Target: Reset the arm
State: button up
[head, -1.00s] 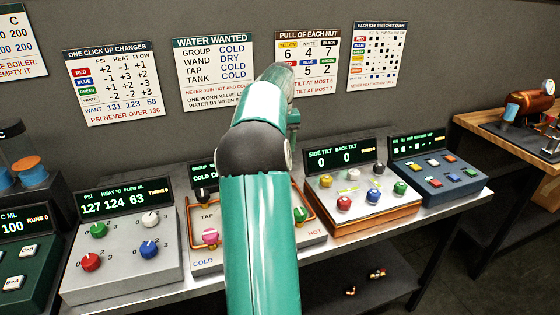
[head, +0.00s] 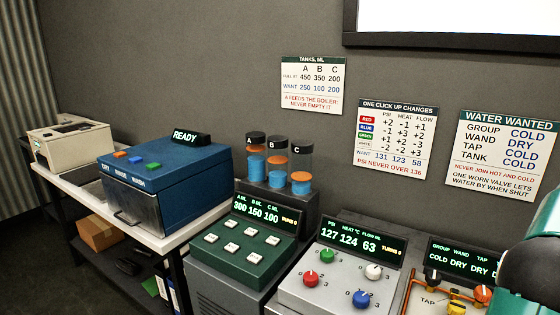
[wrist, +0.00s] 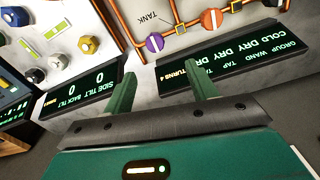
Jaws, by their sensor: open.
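My gripper (wrist: 160,85) shows in the wrist view with its two green fingers apart and nothing between them. It hangs over the counter, between the water valve panel's display (wrist: 240,58) and the tilt panel's display (wrist: 85,90), which reads 0 and 0. Both panels appear upside down there. In the head view only a teal and black part of my arm (head: 535,250) shows at the right edge, in front of the water valve panel's display (head: 463,258). The gripper itself is out of that view.
The boiler panel (head: 345,275) reads 127, 124, 63. Left of it are the green tank panel (head: 228,255), tanks (head: 277,168), a blue washer (head: 165,180) marked READY and a beige machine (head: 70,140). Copper pipes and a purple knob (wrist: 154,42) lie near my fingers.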

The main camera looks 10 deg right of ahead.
jog(key=w+a+r+n+t, duration=0.1)
jog(key=w+a+r+n, duration=0.15)
jog(key=a, duration=0.75)
jog(key=w+a+r+n+t, duration=0.1)
jog(key=w+a, duration=0.3)
jog(key=a, duration=0.5)
jog(key=w+a+r+n+t, duration=0.1)
jog(key=w+a+r, duration=0.15)
jog(key=a, duration=0.75)
jog(key=s+a+f+n, duration=0.2)
jog(key=s+a+f, duration=0.1)
jog(key=a, duration=0.6)
jog(key=s+a+f+n+t, duration=0.1)
jog(key=s+a+f+n, duration=0.1)
jog(key=a, duration=0.7)
jog(key=s+a+f+n+t, duration=0.1)
jog(key=s+a+f, duration=0.3)
jog(key=a, duration=0.6)
jog(key=shift+s+n, duration=0.7)
jog(key=shift+n, duration=0.05)
jog(key=c, duration=0.5)
jog(key=shift+o, duration=0.2)
jog(key=shift+d, duration=0.15)
